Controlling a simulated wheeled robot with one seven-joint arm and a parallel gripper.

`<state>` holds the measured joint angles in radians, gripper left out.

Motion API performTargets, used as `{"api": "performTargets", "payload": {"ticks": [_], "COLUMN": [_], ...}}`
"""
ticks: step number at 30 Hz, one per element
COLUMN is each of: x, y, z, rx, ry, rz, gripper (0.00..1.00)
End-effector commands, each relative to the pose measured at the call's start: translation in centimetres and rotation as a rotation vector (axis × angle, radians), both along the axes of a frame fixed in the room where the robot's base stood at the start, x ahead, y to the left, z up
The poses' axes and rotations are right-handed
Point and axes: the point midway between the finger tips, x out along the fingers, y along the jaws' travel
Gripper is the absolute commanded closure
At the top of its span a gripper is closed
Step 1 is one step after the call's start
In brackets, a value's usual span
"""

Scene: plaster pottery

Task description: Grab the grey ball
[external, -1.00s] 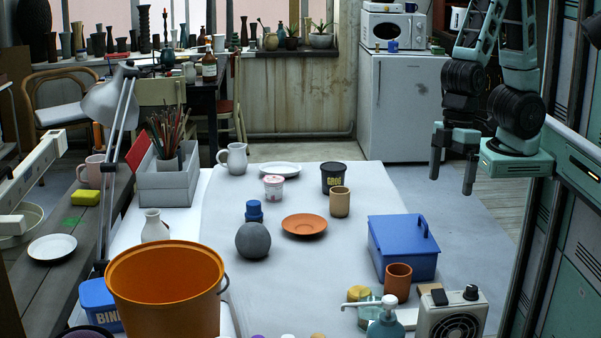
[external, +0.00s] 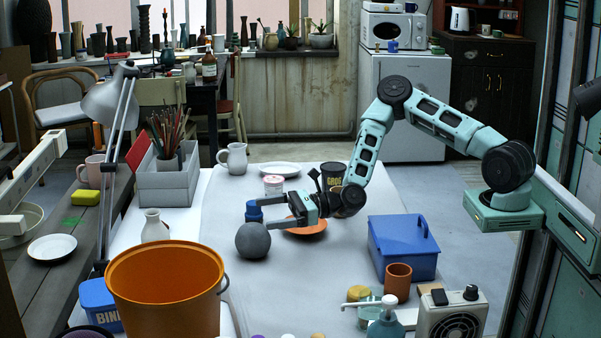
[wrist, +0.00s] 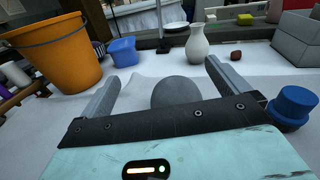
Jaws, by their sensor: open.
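The grey ball (external: 253,241) rests on the white-covered table, in front of a blue stopper-like object (external: 254,211). In the wrist view the ball (wrist: 176,91) shows between my two fingers, its lower part hidden by my gripper's body. My gripper (external: 264,217) is open, pointing left at about the height of the ball's top and the blue object. In the wrist view my gripper (wrist: 160,82) has its fingers spread wide on either side of the ball. I cannot tell whether any finger touches it.
An orange plate (external: 308,232) lies under my wrist. A large orange bucket (external: 165,300) stands front left, and a white vase (external: 155,228) stands left of the ball. A blue box (external: 403,250) sits on the right. The cloth in front of the ball is clear.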

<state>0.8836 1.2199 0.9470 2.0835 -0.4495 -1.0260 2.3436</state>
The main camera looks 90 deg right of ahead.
Motion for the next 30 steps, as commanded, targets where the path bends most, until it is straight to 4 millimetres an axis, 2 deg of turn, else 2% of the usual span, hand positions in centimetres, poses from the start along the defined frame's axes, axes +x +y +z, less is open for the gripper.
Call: {"api": "performTargets", "payload": {"ticks": [1, 3, 12, 20, 27, 30], "x": [0.1, 0.2, 0.2, 0.2, 3.9, 4.8], "y": [-0.9, -1.4, -1.4, -1.3, -0.7, -0.5], "z": [-0.3, -0.6, -4.9, -7.0, -7.0, -7.0], "rx": [0.037, 0.064, 0.067, 0.065, 0.062, 0.063], "ry": [-0.010, -0.017, -0.016, -0.016, -0.018, -0.017], "rz": [-0.025, -0.039, -0.039, -0.038, -0.038, -0.038], "gripper": [0.00, 0.00, 0.00, 0.00, 0.00, 0.00]}}
